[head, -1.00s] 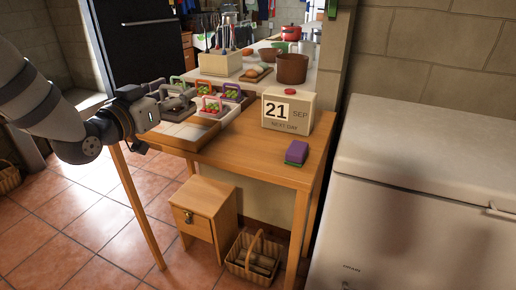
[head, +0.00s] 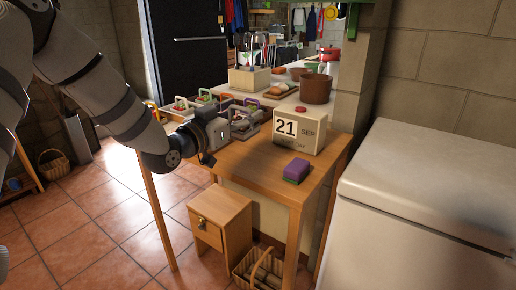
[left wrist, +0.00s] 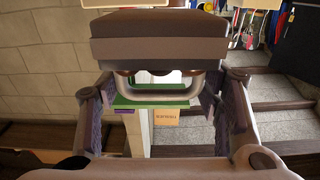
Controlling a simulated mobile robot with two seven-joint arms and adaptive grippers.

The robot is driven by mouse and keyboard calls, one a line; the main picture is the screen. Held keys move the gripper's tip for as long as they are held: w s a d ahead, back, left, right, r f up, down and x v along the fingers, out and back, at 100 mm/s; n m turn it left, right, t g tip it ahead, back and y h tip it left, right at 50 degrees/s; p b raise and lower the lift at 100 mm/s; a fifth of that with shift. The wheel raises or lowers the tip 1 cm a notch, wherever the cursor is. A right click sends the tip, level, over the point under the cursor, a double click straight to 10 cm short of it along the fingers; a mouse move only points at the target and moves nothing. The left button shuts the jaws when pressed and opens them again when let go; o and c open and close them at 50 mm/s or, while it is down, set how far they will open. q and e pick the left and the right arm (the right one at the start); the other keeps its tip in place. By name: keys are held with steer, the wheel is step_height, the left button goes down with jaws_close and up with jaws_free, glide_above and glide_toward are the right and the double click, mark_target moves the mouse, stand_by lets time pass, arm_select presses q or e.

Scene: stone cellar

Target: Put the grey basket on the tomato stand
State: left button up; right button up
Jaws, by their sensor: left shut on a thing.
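My left gripper (head: 229,129) is over the left part of the wooden table, beside the calendar. It is shut on the grey basket (head: 242,124). In the left wrist view, the basket's dark body (left wrist: 160,38) is at the top, and its grey loop handle lies between the two fingers (left wrist: 165,95). Small reddish round things show at the basket's rim. My arm and gripper hide much of the table's left end, and I cannot tell which part there is the tomato stand. My right gripper is not in view.
Several baskets with coloured handles (head: 206,97) stand close behind my left gripper. A calendar block (head: 299,130) and a purple sponge (head: 296,171) are on the table (head: 262,160). A white chest freezer (head: 430,190) stands at right. A small cabinet (head: 221,222) is below.

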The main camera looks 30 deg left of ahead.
arm_select(q)
steer(key=w+f, duration=0.1)
steer(key=f, duration=0.1)
steer(key=w+f+b, duration=0.1)
steer(key=w+f, duration=0.1)
steer(key=w+d+f, duration=0.1)
steer(key=w+f, duration=0.1)
steer(key=f, duration=0.1)
steer(key=shift+d+b, duration=0.1)
steer(key=shift+b, duration=0.2)
steer(key=f, duration=0.3)
steer(key=shift+w+d+f+b, duration=0.15)
steer(key=shift+w+f+b, duration=0.1)
steer(key=shift+f+b, duration=0.15)
steer(key=shift+r, duration=0.25)
steer(key=shift+f, duration=0.2)
steer(key=o, duration=1.2)
steer(key=shift+c, duration=0.2)
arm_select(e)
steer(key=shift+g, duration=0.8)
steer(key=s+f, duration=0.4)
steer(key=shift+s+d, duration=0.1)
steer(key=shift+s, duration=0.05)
